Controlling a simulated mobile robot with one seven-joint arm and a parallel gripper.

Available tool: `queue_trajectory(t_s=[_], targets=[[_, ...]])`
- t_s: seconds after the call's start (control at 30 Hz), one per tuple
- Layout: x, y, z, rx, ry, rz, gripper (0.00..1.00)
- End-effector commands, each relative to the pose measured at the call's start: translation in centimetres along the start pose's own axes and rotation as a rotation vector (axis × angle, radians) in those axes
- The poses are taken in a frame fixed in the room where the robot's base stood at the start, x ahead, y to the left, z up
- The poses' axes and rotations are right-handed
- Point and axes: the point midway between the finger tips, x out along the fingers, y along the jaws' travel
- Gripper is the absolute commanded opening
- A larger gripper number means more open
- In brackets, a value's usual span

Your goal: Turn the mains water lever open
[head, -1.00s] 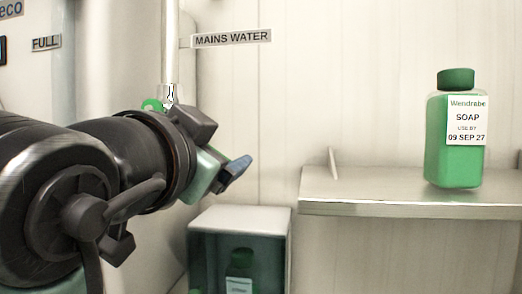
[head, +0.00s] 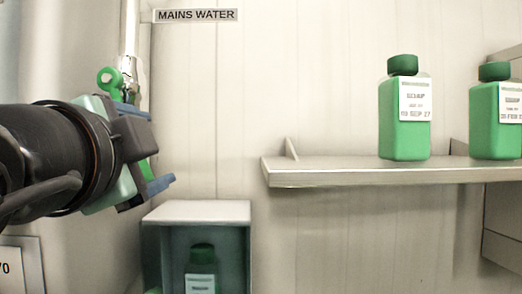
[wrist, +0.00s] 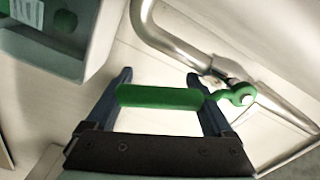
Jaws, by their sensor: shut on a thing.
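The mains water lever is green. In the wrist view its long handle (wrist: 160,97) lies crosswise between the two blue fingers of my gripper (wrist: 160,88), which is shut on it. The lever's round hub (wrist: 238,94) sits on the metal pipe (wrist: 175,42) just right of the fingers. In the head view the green hub (head: 110,80) shows on the upright pipe above my gripper (head: 148,148). The handle hangs down from there and is mostly hidden behind my gripper. The MAINS WATER label (head: 196,15) is on the wall at the upper right of the pipe.
A teal open-fronted box (head: 197,212) with a green bottle (head: 201,262) inside stands just below and right of my gripper. A wall shelf (head: 350,172) to the right bears green soap bottles (head: 405,115). The wall between pipe and shelf is clear.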

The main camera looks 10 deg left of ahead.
Motion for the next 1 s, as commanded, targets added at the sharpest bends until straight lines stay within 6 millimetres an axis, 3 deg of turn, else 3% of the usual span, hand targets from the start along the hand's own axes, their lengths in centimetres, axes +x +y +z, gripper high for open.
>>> queue_trajectory(t_s=[0.4, 0.43, 0.47, 1.0], targets=[[0.01, 0.03, 0.26, 0.010, -0.008, 0.000, 0.00], [0.01, 0.03, 0.26, 0.010, -0.008, 0.000, 0.92], [0.01, 0.03, 0.26, 0.009, -0.008, 0.000, 0.97], [-0.03, -0.28, 0.15, -0.011, -0.005, -0.004, 1.00]])
